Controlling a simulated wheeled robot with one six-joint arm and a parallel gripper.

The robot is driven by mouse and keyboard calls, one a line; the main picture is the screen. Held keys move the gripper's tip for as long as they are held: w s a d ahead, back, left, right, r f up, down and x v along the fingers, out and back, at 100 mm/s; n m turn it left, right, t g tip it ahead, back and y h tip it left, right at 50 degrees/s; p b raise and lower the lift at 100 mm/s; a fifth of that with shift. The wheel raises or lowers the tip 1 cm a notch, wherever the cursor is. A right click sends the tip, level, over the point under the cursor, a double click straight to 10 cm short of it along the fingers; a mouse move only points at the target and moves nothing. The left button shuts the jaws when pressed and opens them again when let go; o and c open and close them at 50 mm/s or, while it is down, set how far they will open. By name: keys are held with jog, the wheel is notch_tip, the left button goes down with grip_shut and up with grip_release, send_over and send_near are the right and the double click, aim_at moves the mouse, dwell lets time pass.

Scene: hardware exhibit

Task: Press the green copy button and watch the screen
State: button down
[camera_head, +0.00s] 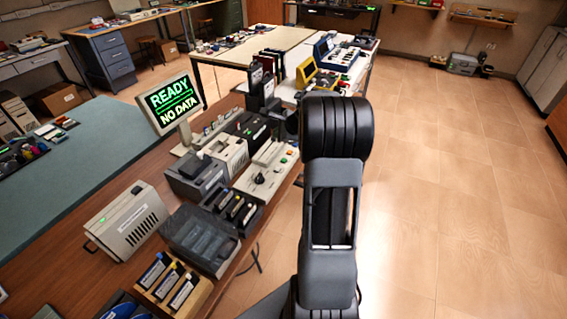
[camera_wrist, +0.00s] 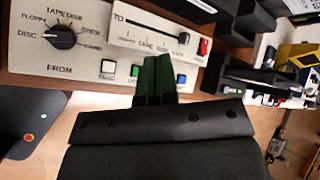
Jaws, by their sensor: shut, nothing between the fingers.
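The pale control box (camera_head: 250,186) sits on the brown bench in the head view, and its panel (camera_wrist: 88,48) fills the upper left of the wrist view. The green button (camera_wrist: 134,70) is on the panel's lower edge, between a white button (camera_wrist: 108,67) and a blue button (camera_wrist: 181,79). My gripper (camera_wrist: 155,62) is shut and empty, its fingertips just right of the green button; I cannot tell whether they touch the panel. My arm hides my gripper in the head view.
The panel also has a FROM dial (camera_wrist: 62,36), a TO slider (camera_wrist: 182,38) and a red button (camera_wrist: 203,47). Grey machines and a wooden rack of cartridges (camera_head: 175,282) crowd the bench. The tiled floor (camera_head: 440,200) on the right is clear.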

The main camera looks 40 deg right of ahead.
aim_at(284, 160)
jog(key=shift+w+d+f+m, duration=0.1)
jog(key=shift+d+f+m, duration=0.25)
jog(key=shift+d, duration=0.2)
jog(key=shift+w+d+f+m, duration=0.1)
jog(key=shift+d+f+m, duration=0.2)
jog(key=shift+d, duration=0.2)
notch_tip(284, 160, down, 9)
jog(key=b, duration=0.7)
jog(key=shift+r, duration=0.1)
jog(key=shift+b, duration=0.35)
dwell(1.1)
jog(key=shift+f+b, duration=0.35)
jog(key=shift+f, duration=0.05)
jog(key=shift+f+b, duration=0.35)
jog(key=shift+f, duration=0.05)
dwell(0.7)
jog(key=shift+r, duration=0.1)
jog(key=shift+r+p, duration=0.65)
jog(key=shift+r, duration=0.1)
